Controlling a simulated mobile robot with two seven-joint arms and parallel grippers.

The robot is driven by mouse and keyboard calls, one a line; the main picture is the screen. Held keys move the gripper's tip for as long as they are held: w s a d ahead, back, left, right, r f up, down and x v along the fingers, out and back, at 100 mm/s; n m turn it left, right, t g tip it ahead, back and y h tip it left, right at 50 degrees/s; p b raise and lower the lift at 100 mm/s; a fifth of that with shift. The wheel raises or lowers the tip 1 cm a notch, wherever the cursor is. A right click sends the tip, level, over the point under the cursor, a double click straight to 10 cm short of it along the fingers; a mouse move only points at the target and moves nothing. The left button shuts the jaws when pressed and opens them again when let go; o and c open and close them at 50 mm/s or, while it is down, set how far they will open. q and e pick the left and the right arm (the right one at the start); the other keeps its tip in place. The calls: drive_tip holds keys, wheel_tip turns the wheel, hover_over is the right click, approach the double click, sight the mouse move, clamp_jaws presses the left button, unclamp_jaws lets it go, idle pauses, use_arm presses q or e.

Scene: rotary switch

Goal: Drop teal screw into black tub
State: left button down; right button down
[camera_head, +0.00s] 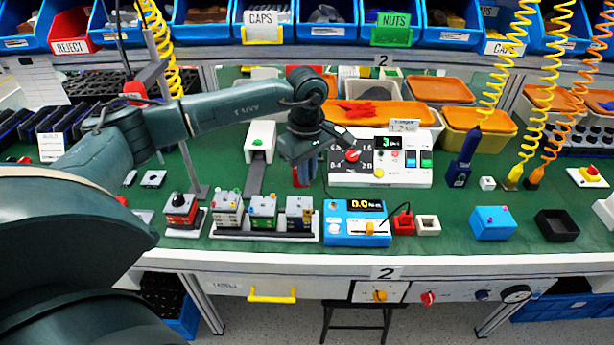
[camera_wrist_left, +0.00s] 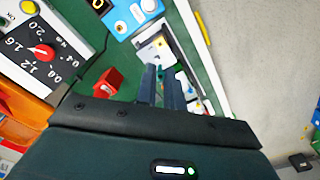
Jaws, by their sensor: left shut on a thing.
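My left gripper (camera_head: 305,178) hangs over the green bench, behind the row of switch modules and left of the white control panel. In the left wrist view its two narrow fingers (camera_wrist_left: 160,76) are shut on a small teal piece, the teal screw (camera_wrist_left: 160,73), showing between the tips. The screw is too small to make out in the head view. The black tub (camera_head: 556,226) sits open on the bench at the far right, well apart from the gripper. The tub is outside the left wrist view. My right gripper is in neither view.
A blue box (camera_head: 492,223) stands left of the tub. The white panel (camera_head: 380,178), a blue meter (camera_head: 357,231), a red block (camera_head: 403,223) and a dark blue driver (camera_head: 462,160) lie between gripper and tub. Coiled yellow cords (camera_head: 497,90) hang at right.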

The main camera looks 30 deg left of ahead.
use_arm(q)
drive_tip(key=shift+r, duration=0.1)
drive_tip(key=shift+r+p, duration=0.8)
drive_tip(key=shift+r, duration=0.6)
